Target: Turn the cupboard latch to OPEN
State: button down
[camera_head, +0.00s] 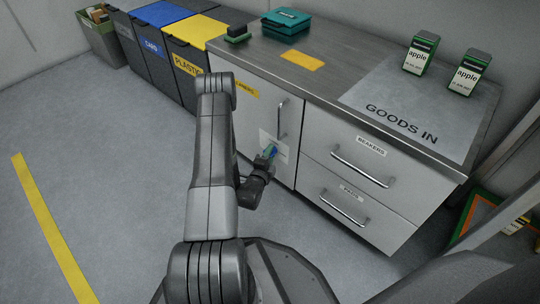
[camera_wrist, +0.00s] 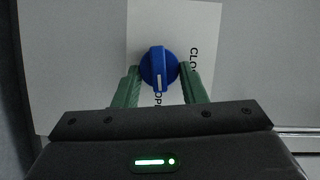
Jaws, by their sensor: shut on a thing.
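The cupboard latch is a round blue knob (camera_wrist: 158,62) with a raised grip on a white label plate (camera_wrist: 208,20). In the wrist view its white mark points down, towards lettering that starts "OP" and is partly hidden. Lettering "CLO" shows at the right of the knob. My gripper (camera_wrist: 160,72) has its green fingers on both sides of the knob, shut on it. In the head view my gripper (camera_head: 268,154) is at the cupboard door (camera_head: 250,115), with the blue knob mostly hidden by the fingers.
A vertical door handle (camera_head: 282,118) is just above the latch. Two drawers with bar handles (camera_head: 360,168) are to the right. The worktop holds a teal case (camera_head: 287,22) and two apple cartons (camera_head: 421,52). Bins (camera_head: 190,65) stand at the left; the floor (camera_head: 110,190) there is clear.

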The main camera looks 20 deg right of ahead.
jog(key=shift+f+m, duration=0.1)
jog(key=shift+m, duration=0.5)
jog(key=c, duration=0.9)
grip_release()
